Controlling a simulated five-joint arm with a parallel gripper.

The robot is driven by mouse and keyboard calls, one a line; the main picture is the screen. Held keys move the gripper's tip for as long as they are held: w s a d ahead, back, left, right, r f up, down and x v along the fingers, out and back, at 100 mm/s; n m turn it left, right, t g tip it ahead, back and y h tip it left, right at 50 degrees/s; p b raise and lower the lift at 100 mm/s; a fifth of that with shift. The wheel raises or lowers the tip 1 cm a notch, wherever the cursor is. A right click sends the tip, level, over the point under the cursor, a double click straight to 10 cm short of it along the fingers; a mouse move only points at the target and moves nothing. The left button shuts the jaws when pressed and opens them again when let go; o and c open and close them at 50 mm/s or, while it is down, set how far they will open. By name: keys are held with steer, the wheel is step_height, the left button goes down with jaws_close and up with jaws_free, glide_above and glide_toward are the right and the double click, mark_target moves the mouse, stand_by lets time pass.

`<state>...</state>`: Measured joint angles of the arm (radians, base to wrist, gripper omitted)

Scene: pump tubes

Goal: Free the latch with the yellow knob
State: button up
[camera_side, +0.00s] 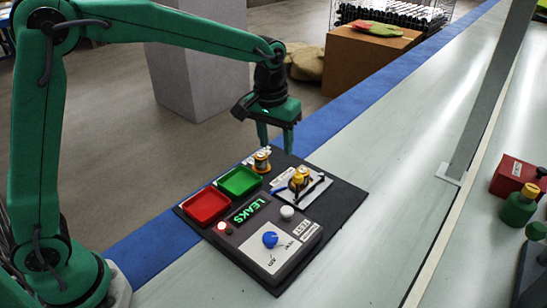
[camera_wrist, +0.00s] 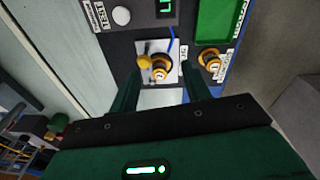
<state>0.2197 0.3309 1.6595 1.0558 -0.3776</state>
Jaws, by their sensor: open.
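A yellow knob (camera_wrist: 145,62) sits on a white plate, beside a brass-and-white pump tube (camera_wrist: 161,70) with a dark ring on its top. In the side view the plate (camera_side: 316,190) carries these yellow parts (camera_side: 298,180) close together, and I cannot clearly separate the knob from the tube there. The latch itself is too small to make out. My gripper (camera_side: 276,148) is open and empty, pointing down, above and behind the plate. In the wrist view its two fingers (camera_wrist: 160,82) stand either side of the tube and knob, apart from both.
A second brass tube (camera_side: 261,163) stands behind the trays. A red tray (camera_side: 206,205) and a green tray (camera_side: 239,181) lie left of the plate.

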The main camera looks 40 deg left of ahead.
mark_target(298, 177)
steer(key=shift+g, duration=0.5)
steer(key=w+d+f, duration=0.1)
steer(key=f, duration=0.1)
steer(key=w+d+f, duration=0.1)
steer(key=f, duration=0.1)
steer(key=w+d+f, duration=0.1)
steer(key=w+f, duration=0.1)
steer(key=shift+w+d+f, duration=0.1)
steer(key=shift+d+f, duration=0.2)
steer(key=shift+d, duration=0.1)
steer(key=shift+f, duration=3.9)
jaws_close()
